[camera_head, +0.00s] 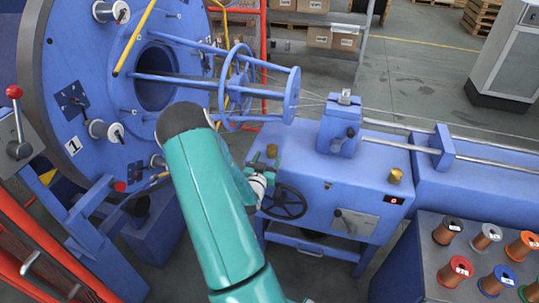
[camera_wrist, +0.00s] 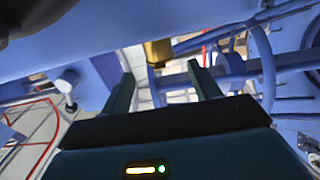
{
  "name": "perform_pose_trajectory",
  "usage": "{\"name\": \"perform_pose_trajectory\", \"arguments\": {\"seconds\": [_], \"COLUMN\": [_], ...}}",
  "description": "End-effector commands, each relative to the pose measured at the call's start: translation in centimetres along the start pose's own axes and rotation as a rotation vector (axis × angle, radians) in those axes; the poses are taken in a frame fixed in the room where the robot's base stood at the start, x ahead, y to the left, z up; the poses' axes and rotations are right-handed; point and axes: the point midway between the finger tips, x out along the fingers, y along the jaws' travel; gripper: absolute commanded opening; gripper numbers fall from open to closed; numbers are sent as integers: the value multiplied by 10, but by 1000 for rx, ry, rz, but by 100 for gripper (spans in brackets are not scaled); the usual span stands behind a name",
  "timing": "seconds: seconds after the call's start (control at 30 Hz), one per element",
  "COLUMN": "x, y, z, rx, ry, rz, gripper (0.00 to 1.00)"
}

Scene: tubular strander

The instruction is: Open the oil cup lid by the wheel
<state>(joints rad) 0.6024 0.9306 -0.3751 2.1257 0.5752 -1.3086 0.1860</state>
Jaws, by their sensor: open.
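A small brass oil cup (camera_head: 272,151) stands on the top left of the blue machine box, just above the black handwheel (camera_head: 283,202). In the wrist view the brass cup (camera_wrist: 158,53) shows ahead of my fingertips, within the gap between them. My gripper (camera_head: 262,165) is beside this cup, partly hidden by my teal arm. In the wrist view my gripper (camera_wrist: 160,70) has its two dark fingers apart with nothing held. I cannot tell whether the fingers touch the cup, and its lid seam is too small to make out.
A second brass cup (camera_head: 396,175) stands on the right of the same box. The large blue disc (camera_head: 90,100) stands at left. A rack with several wire spools (camera_head: 458,268) is at lower right. The floor behind the machine is mostly clear.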

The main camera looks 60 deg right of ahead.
Motion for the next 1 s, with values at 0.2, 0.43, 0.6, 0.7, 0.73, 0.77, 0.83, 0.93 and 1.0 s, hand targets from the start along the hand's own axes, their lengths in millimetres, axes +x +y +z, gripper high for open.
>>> {"name": "perform_pose_trajectory", "arguments": {"seconds": [0.2,0.43,0.6,0.7,0.73,0.77,0.83,0.93,1.0], "x": [26,30,30,30,30,30,30,30,30], "y": [0,0,0,0,0,0,0,0,0], "z": [0,0,0,0,0,0,0,0,-1], "rx": [0,0,-1,-1,0,0,0,0,0], "ry": [0,0,0,0,0,0,-1,-5,-13], "rz": [1,-1,-1,-1,-1,-1,-1,-1,-1], "gripper": [62,62,48,28,23,17,17,17,17]}}
